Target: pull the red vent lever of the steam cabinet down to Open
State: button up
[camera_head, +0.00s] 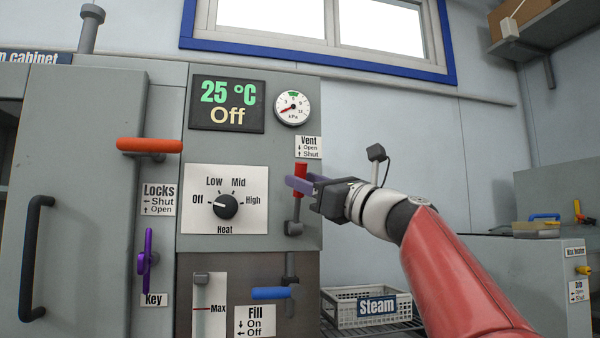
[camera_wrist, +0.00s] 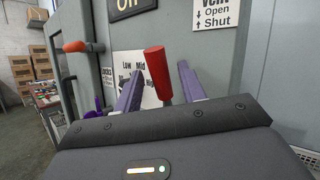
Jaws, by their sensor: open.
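The red vent lever (camera_head: 300,176) stands upright on the steam cabinet (camera_head: 260,235), its red grip pointing up from a grey pivot at its lower end. The Vent label (camera_head: 308,147) above it reads Open with a down arrow and Shut with an up arrow. My gripper (camera_head: 299,184) is at the lever's grip, reaching in from the right. In the wrist view the red grip (camera_wrist: 157,72) stands between the two purple fingers, with a visible gap on each side. The gripper is open. The lever's lower part is hidden in the wrist view.
The display (camera_head: 227,104) reads 25 °C and Off. The heat knob (camera_head: 226,206) sits left of the lever and points to Off. A blue fill lever (camera_head: 271,293) is below. An orange locks lever (camera_head: 150,145) and a purple key (camera_head: 147,260) are at left. A Steam crate (camera_head: 340,309) stands lower right.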

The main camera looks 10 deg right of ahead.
jog(key=shift+x, duration=1.1)
jog(key=shift+c, duration=0.2)
grip_shut()
